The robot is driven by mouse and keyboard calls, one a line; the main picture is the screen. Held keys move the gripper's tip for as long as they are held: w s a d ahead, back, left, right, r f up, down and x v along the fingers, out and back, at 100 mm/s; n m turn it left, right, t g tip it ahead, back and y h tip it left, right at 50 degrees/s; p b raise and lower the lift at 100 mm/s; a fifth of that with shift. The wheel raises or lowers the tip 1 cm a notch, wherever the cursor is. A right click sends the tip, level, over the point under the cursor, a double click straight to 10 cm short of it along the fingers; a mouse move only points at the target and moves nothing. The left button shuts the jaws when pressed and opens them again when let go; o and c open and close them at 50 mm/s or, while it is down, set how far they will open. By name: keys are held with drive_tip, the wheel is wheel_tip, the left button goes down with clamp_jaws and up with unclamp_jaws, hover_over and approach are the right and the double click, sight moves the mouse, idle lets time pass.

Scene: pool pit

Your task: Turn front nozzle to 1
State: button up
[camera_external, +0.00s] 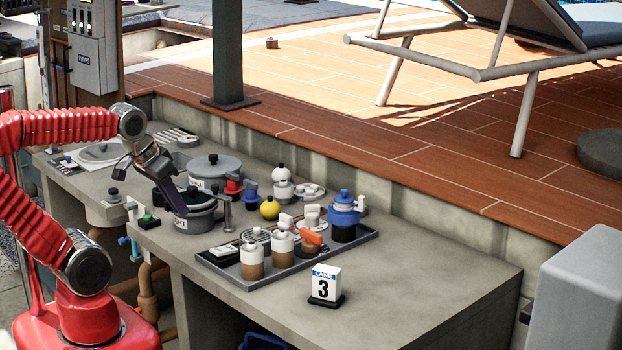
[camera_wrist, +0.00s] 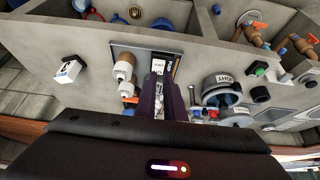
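No part is labelled as a nozzle, so I cannot tell for certain which is the front nozzle. Two upright brown-and-white fittings with white tops stand at the front of the grey tray (camera_external: 345,267): a left one (camera_external: 252,262) and a right one (camera_external: 282,248). White fittings also show in the wrist view (camera_wrist: 124,68). An orange-handled fitting (camera_external: 309,238) is beside them. No readable 1 shows on these fittings. My gripper (camera_external: 172,195) points down by the grey round pot marked "GHT" (camera_external: 196,220). Its dark fingers (camera_wrist: 166,82) look close together; any gap is unclear.
The counter's right side (camera_external: 440,265) is clear.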

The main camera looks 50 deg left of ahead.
drive_tip(key=shift+o, duration=0.6)
drive_tip(key=shift+d+f, duration=0.15)
drive_tip(key=shift+f, duration=0.2)
drive_tip(key=o, duration=0.4)
drive_tip(key=shift+w+d+f+m+g, duration=0.15)
drive_tip(key=shift+w+d+f+g, duration=0.15)
drive_tip(key=shift+w+f, duration=0.2)
drive_tip(key=shift+w+d+f+m+g, duration=0.15)
drive_tip(key=shift+w+d+f+g, duration=0.05)
drive_tip(key=shift+w+f+g, duration=0.25)
drive_tip(key=m+g+y, duration=0.4)
drive_tip(key=m, duration=0.9)
approach(287, 216)
drive_tip(key=d, duration=0.4)
drive_tip(key=r+m, duration=0.1)
drive_tip(key=a+r+m, duration=0.1)
drive_tip(key=r+m, duration=0.2)
drive_tip(key=r, duration=0.1)
drive_tip(key=shift+w+a+y, duration=0.15)
drive_tip(key=shift+a+y, duration=0.15)
drive_tip(key=shift+f, duration=0.15)
drive_tip(key=x, duration=1.3)
drive_tip(key=shift+a+f, duration=0.1)
drive_tip(key=shift+f, duration=0.2)
